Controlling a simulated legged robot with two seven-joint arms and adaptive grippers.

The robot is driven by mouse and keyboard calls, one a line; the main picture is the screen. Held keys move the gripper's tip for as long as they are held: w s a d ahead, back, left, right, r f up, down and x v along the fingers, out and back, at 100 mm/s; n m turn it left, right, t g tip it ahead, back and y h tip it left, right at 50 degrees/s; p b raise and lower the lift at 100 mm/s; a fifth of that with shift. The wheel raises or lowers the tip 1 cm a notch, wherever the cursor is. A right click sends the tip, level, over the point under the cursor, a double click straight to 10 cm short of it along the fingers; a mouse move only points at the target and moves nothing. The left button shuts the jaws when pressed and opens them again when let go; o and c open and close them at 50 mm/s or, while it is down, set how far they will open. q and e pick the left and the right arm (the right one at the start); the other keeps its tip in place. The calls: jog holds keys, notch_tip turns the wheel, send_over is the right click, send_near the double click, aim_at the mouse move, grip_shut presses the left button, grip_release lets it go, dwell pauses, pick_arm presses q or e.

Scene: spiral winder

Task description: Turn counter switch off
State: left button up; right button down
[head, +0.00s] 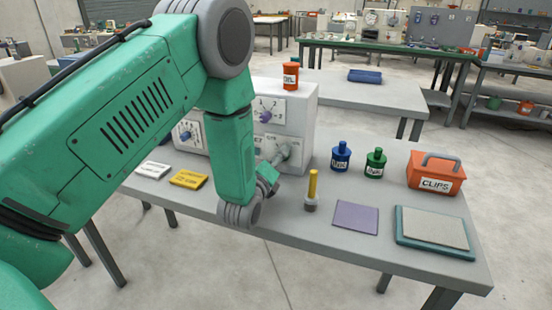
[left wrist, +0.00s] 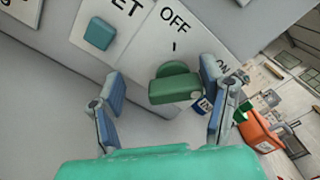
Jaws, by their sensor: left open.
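The winder's pale control box (head: 303,105) stands on the grey bench, partly hidden behind my left arm. In the left wrist view, the green counter switch (left wrist: 176,88) sits on the panel between an OFF label (left wrist: 175,20) above and an ON label (left wrist: 222,86) at the right. Its bar lies roughly crosswise in that picture; I cannot tell its exact setting. My left gripper (left wrist: 163,112) is open, with one finger on each side of the switch and visible gaps. In the head view, the left gripper (head: 270,174) is at the box front, partly hidden by my arm.
A blue square button (left wrist: 100,33) is left of the switch. On the bench are a yellow-handled peg (head: 312,188), blue bottle (head: 340,157), green bottle (head: 375,164), orange CLIPS box (head: 436,176), purple pad (head: 355,217) and teal tray (head: 405,238). An orange can (head: 290,76) tops the box.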

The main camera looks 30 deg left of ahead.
pick_arm(q)
jog(key=shift+w+d+r, duration=0.1)
jog(key=shift+d+r, duration=0.15)
jog(key=shift+d, duration=0.65)
jog(key=c, duration=0.3)
jog(key=shift+w, duration=0.1)
jog(key=c, duration=0.9)
jog(key=shift+o, duration=0.2)
jog(key=shift+a+r, duration=0.1)
jog(key=shift+a, duration=0.4)
jog(key=shift+d+n, duration=0.25)
jog(key=shift+n, duration=0.65)
jog(key=n, duration=0.3)
jog(key=shift+a, duration=0.2)
jog(key=n, duration=0.7)
jog(key=shift+f, duration=0.35)
jog(key=shift+s+d+f+n, duration=0.1)
jog(key=shift+f+n, duration=0.05)
jog(key=shift+n, duration=0.85)
jog(key=shift+s+f+n, duration=0.1)
jog(key=shift+n, duration=0.9)
jog(key=shift+f, duration=0.1)
